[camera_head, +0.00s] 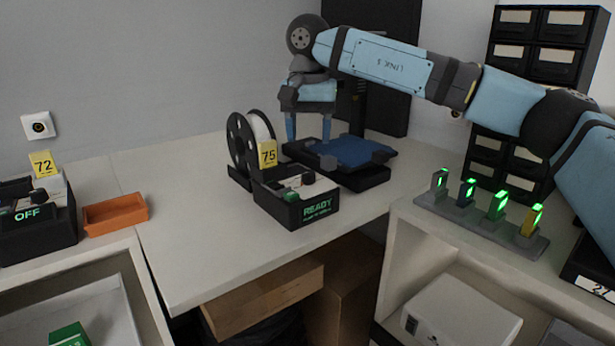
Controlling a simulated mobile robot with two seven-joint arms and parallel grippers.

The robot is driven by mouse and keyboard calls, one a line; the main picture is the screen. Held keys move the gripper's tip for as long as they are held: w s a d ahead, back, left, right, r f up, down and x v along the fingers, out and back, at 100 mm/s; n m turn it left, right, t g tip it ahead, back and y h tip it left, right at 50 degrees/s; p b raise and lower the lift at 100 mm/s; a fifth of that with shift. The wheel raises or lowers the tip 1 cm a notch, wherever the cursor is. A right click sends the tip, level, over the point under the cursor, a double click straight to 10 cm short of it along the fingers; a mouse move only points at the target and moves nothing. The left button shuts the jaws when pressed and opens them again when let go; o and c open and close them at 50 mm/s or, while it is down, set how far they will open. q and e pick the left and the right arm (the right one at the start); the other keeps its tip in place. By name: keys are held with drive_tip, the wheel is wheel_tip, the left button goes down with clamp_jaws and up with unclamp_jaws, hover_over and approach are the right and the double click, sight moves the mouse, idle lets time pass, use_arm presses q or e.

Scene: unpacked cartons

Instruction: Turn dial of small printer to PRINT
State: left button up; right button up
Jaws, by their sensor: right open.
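A small black printer with a blue bed (352,151) stands on the white table. In front of it is a black control box (295,210) with a green-lit display reading READY and a smaller line I cannot read. On its top are a dark round knob (308,177) and a green part (291,196); which way the knob points is too small to tell. My right gripper (308,138) is open and empty, fingers pointing down, above and behind the control box, close to the printer's left side. My left gripper is not in view.
A filament spool (240,145) and yellow tag 75 (268,153) stand beside the box. At left are another box reading OFF (28,214), tag 72 (42,164) and an orange tray (115,214). Several green-lit modules sit on a grey strip (470,232) at right. The table's front left is clear.

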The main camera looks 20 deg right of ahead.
sight(309, 172)
wheel_tip(309, 172, down, 8)
drive_tip(key=shift+b, duration=1)
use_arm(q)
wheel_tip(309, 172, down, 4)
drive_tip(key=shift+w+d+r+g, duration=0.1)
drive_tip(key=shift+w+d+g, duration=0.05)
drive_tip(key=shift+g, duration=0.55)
use_arm(e)
drive_tip(key=shift+c, duration=0.4)
